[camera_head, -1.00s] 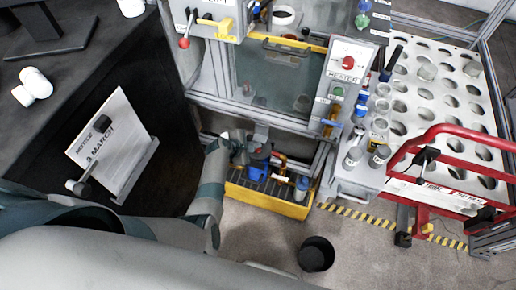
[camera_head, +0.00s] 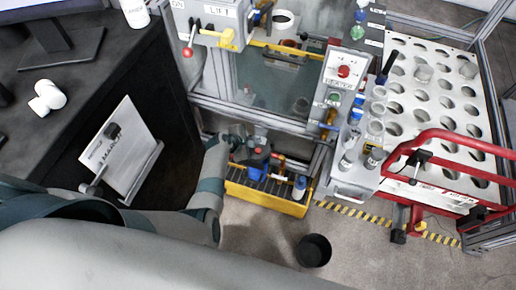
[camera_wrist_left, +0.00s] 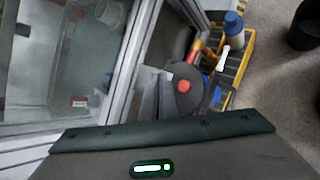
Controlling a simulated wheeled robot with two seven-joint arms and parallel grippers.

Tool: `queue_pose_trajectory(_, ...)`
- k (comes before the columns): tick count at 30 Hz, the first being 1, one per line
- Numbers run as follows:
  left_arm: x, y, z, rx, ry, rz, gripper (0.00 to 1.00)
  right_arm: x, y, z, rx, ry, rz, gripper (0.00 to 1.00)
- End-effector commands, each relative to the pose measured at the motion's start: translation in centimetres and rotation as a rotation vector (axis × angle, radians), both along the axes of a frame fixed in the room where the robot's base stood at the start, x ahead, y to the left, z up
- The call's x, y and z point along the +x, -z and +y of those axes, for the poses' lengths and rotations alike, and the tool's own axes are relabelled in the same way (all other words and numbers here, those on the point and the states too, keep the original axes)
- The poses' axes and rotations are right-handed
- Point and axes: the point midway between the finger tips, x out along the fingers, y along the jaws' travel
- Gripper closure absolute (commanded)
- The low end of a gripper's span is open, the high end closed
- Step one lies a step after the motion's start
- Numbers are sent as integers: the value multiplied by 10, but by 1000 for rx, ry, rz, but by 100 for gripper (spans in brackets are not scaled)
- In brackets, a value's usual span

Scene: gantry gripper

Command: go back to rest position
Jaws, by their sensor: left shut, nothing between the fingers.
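My left arm comes in from the left in the head view. My left gripper (camera_head: 238,138) hangs in front of the lower bay of the gantry frame, above the yellow tray (camera_head: 282,204). In the left wrist view its fingers (camera_wrist_left: 156,97) are together with nothing between them. Beside them is a dark round device with a red button (camera_wrist_left: 184,86). I cannot tell whether the fingers touch it. My right gripper does not show in either view.
A black desk with a notice board (camera_head: 122,150) stands at the left. The heater box (camera_head: 345,72) and a rack with round holes (camera_head: 440,95) are at the right. A black bin (camera_head: 314,250) stands on the floor, with open floor around it.

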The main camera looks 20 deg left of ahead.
Motion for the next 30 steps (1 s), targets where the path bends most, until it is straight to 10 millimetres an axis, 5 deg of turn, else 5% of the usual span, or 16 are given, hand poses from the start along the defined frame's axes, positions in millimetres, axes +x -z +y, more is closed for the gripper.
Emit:
queue_pose_trajectory(24,0,1,0,1,1,0,100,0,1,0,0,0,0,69)
queue_pose_trajectory(30,-15,21,1,54,41,12,100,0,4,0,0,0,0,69)
